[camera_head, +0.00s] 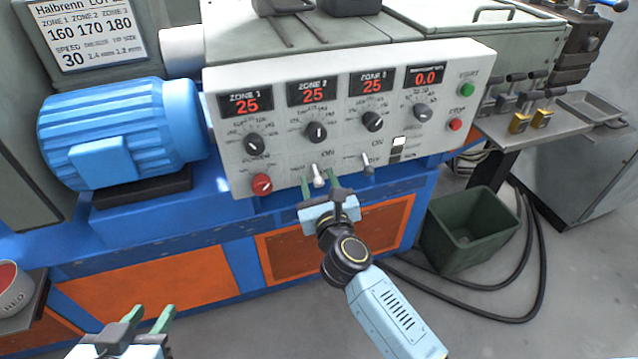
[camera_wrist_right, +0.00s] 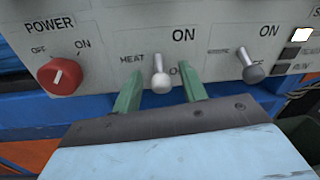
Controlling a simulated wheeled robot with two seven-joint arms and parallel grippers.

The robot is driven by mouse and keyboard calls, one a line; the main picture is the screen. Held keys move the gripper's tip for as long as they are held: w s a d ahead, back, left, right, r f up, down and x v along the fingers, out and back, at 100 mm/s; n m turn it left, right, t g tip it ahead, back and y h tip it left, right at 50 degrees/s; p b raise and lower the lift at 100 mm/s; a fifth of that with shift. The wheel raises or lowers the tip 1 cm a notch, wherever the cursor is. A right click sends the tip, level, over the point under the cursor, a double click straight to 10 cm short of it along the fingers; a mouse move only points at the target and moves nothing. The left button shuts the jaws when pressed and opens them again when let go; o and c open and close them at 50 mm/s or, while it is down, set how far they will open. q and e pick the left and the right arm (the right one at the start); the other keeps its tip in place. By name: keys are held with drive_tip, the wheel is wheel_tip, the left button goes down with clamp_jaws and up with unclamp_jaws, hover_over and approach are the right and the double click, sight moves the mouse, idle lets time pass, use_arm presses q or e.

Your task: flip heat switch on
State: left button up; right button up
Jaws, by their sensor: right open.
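The heat switch (camera_wrist_right: 160,75) is a small metal toggle with a ball end, beside the HEAT label, with ON printed above it. Its lever hangs downward. It also shows low on the control panel in the head view (camera_head: 318,172). My right gripper (camera_wrist_right: 161,91) is open, its green fingers on either side of the lever with a gap to each; in the head view my right gripper (camera_head: 319,185) is just below the panel's lower edge. My left gripper (camera_head: 150,318) is open and empty at the bottom left, far from the panel.
The red power knob (camera_wrist_right: 62,76) is left of the heat switch and another toggle (camera_wrist_right: 249,66) is right of it. The zone displays (camera_head: 246,103) read 25. A blue motor (camera_head: 120,130) stands left of the panel; a green bin (camera_head: 455,245) is on the floor at right.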

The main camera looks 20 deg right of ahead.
drive_tip(key=shift+w, duration=0.1)
clamp_jaws()
idle(0.3)
